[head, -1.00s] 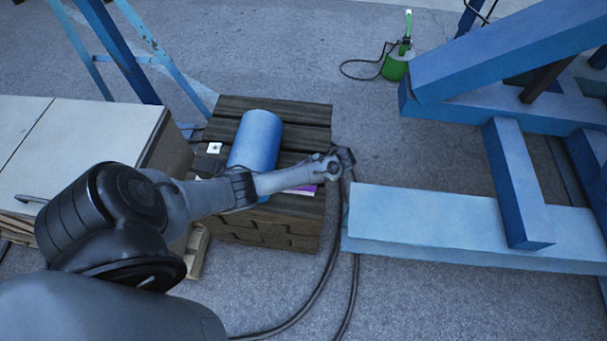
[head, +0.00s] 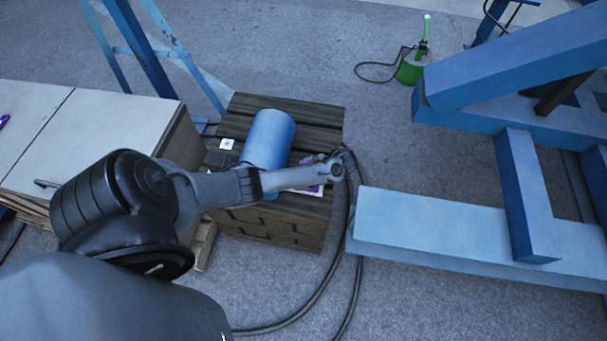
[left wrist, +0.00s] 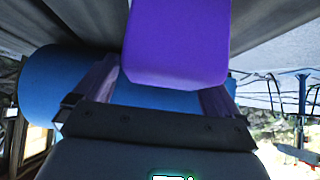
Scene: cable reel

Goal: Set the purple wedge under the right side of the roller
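The blue roller (head: 268,138) lies on the dark wooden block stack (head: 285,235). My left arm reaches across the stack in front of it, its wrist at the roller's right side. The left fingers are hard to make out in the head view. In the left wrist view, the purple wedge (left wrist: 178,40) sits between the fingertips of my left gripper (left wrist: 163,82), which look shut on it. The roller (left wrist: 50,85) shows close behind. A purple patch shows below the forearm (head: 312,188), beside a white edge; contact with the roller is hidden. My right gripper is not in view.
A white marker (head: 226,144) lies left of the roller. A pale-topped crate (head: 95,130) stands at left. A blue steel beam (head: 430,225) lies close on the right, with black cables (head: 320,285) between. A green bottle (head: 411,68) stands on the floor behind.

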